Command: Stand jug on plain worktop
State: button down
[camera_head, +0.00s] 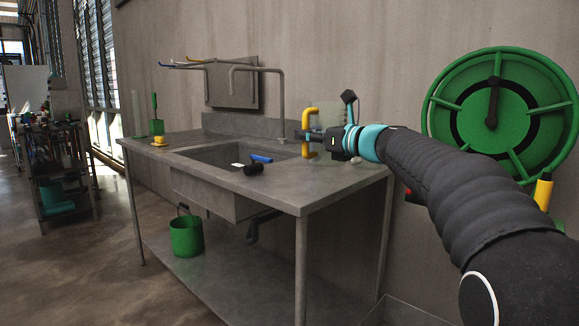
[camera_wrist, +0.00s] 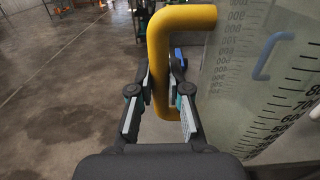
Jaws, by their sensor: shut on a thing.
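The jug is a clear measuring jug (camera_wrist: 270,105) with black graduation marks and a thick yellow handle (camera_wrist: 158,60). It fills the right of the wrist view. In the head view its yellow handle (camera_head: 306,122) shows at the right rear of the sink bench, and its clear body is faint and partly hidden by my gripper. My gripper (camera_head: 312,134) is shut on the handle; its fingers (camera_wrist: 160,105) lie on both sides of it in the wrist view. The jug looks upright. The plain grey worktop (camera_head: 310,189) lies below; I cannot tell whether the jug touches it.
A sink basin (camera_head: 225,155) is sunk into the worktop. A green-handled item (camera_head: 156,120) and a yellow item (camera_head: 159,141) stand at left. A tap (camera_head: 258,70) rises behind. A green hose reel (camera_head: 496,108) hangs at right.

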jog(key=shift+w+a+f+b, duration=0.15)
jog(key=shift+w+a+f, duration=0.25)
jog(key=shift+a+f, duration=0.7)
jog(key=shift+w+a+f+b, duration=0.3)
jog(key=shift+a+f, duration=0.4)
jog(key=shift+f, duration=0.7)
jog(key=shift+w+a+f+b, duration=0.1)
jog(key=shift+w+a+f, duration=0.35)
jog(key=shift+a+f, duration=0.65)
jog(key=shift+d+f, duration=0.15)
jog(key=shift+d, duration=0.05)
jog(key=shift+f, duration=0.15)
jog(key=c, duration=1.1)
grip_release()
